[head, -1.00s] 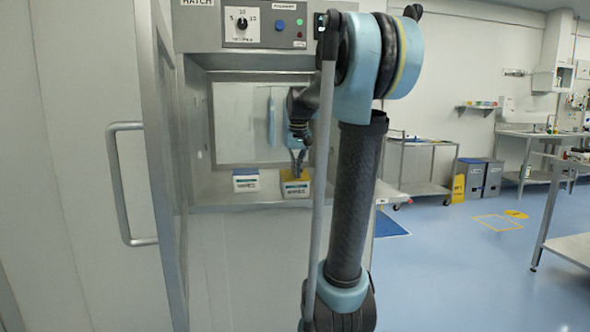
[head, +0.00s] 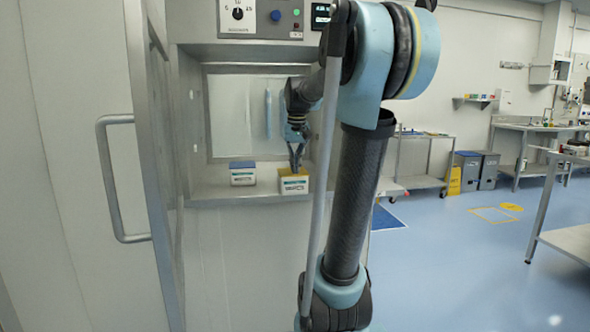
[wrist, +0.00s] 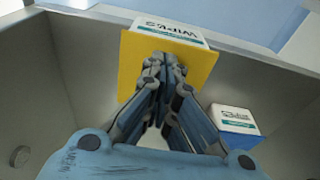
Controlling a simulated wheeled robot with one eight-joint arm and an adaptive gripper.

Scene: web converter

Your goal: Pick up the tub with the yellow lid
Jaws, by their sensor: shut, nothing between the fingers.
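The tub with the yellow lid (head: 294,181) is white with a printed label and stands upright on the hatch floor in the head view. In the wrist view its yellow lid (wrist: 196,78) fills the upper middle, with the white label side beyond it. My gripper (head: 296,166) is above the lid, pointing down. In the wrist view my gripper (wrist: 164,60) has its fingertips together over the lid, with nothing between them. I cannot tell whether the tips touch the lid. The fingers hide part of the lid.
A white tub with a blue lid (head: 242,174) stands just left of the yellow-lidded one; the wrist view shows it (wrist: 235,120) at right. The hatch (head: 210,186) has metal walls close around my arm. Its open door (head: 150,200) stands at the left.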

